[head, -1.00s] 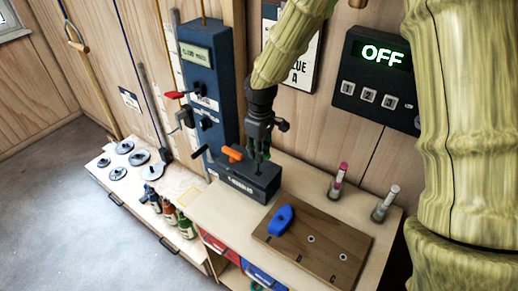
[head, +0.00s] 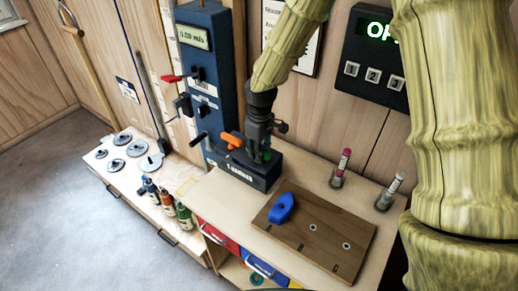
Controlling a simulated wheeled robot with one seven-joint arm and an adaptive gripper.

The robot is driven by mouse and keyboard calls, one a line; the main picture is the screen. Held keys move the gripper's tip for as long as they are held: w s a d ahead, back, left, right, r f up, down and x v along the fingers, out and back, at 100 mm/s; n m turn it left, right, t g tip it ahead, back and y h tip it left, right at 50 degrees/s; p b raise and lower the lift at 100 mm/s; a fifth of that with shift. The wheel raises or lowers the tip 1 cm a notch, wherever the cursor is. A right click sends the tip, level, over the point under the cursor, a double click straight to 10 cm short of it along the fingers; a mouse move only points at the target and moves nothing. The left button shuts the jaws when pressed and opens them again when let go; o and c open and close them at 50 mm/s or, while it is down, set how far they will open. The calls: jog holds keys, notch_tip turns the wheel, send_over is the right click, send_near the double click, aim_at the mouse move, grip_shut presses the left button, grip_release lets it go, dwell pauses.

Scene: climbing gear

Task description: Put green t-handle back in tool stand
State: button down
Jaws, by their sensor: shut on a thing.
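The dark tool stand (head: 252,180) is a low block with a label on its front, on the light bench against the blue post. An orange T-handle (head: 232,140) stands at its left end. My gripper (head: 263,153) points down over the stand's right part and is shut on the green T-handle (head: 267,154). Only small green patches show between and beside the fingers. The handle's shaft is hidden, so I cannot tell whether it sits in a hole of the stand.
A wooden board (head: 310,247) with a blue hold (head: 281,207) lies on the bench in front. Two capped tubes (head: 342,168) (head: 390,191) stand at right. A blue post (head: 206,80) with levers rises behind left. Bottles (head: 167,205) stand on the lower left cabinet.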

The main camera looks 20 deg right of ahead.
jog(key=c, duration=1.2)
grip_release()
jog(key=shift+r, duration=0.1)
notch_tip(320, 180, up, 22)
jog(key=p, duration=1)
jog(key=shift+d, duration=0.15)
